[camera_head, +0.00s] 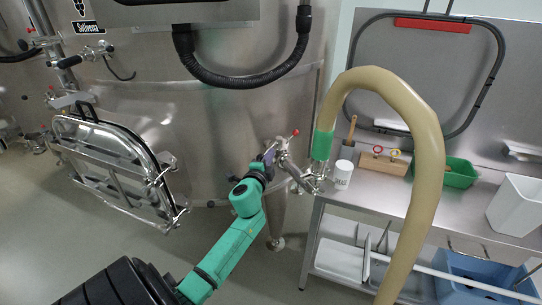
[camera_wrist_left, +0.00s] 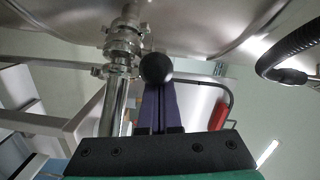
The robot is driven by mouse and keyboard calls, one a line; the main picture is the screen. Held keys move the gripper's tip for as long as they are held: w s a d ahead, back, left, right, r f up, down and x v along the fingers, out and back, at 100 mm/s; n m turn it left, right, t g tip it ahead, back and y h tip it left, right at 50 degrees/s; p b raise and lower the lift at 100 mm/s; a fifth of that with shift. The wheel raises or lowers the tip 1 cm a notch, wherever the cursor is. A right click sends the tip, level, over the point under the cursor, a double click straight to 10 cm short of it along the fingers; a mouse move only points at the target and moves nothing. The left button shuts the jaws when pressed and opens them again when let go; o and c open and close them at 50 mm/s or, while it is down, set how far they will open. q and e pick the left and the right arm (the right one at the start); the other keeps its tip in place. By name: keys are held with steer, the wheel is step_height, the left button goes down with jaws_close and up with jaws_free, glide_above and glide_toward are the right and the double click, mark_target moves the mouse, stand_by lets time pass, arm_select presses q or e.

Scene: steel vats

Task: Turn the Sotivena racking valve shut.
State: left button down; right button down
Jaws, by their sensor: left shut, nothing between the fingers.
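The steel vat (camera_head: 215,120) bears a label reading Sotivena (camera_head: 88,27). Its valve fitting (camera_head: 285,160) projects low at the vat's right side, with a small red-tipped lever (camera_head: 295,132). A thick beige hose with a green end collar (camera_head: 322,145) stands beside it. My left gripper (camera_head: 269,156) is shut with nothing in it, close to the fitting's left side. In the left wrist view, the purple fingers (camera_wrist_left: 160,107) are together, and a black ball knob (camera_wrist_left: 156,68) shows at their tips; contact cannot be told. Steel pipe clamps (camera_wrist_left: 122,45) stand just left of it. My right gripper is out of view.
A hinged steel hatch (camera_head: 110,160) stands out from the vat at left. A black hose (camera_head: 240,82) loops above. The steel bench (camera_head: 375,195) at right holds a white cup (camera_head: 343,174), a wooden block (camera_head: 384,163) and a green bin (camera_head: 458,173). The beige hose (camera_head: 425,180) arches over the bench.

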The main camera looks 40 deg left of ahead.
arm_select(q)
steer(key=shift+s+a+m+h, duration=0.1)
steer(key=shift+a+m+h, duration=0.2)
steer(key=shift+h, duration=0.1)
steer(key=shift+s+a+r+m+t+h+b, duration=0.1)
steer(key=shift+a+m+t+h, duration=0.15)
steer(key=shift+a+m+h, duration=0.5)
steer(key=shift+s+a+f+m+t+h+b, duration=0.1)
steer(key=shift+a+m+t+h, duration=0.1)
steer(key=shift+a+m+h, duration=0.55)
steer(key=shift+s+a+r+m+t+h+b, duration=0.1)
steer(key=shift+a+m+t+h, duration=0.25)
steer(key=shift+a+h, duration=0.7)
steer(key=shift+d, duration=0.15)
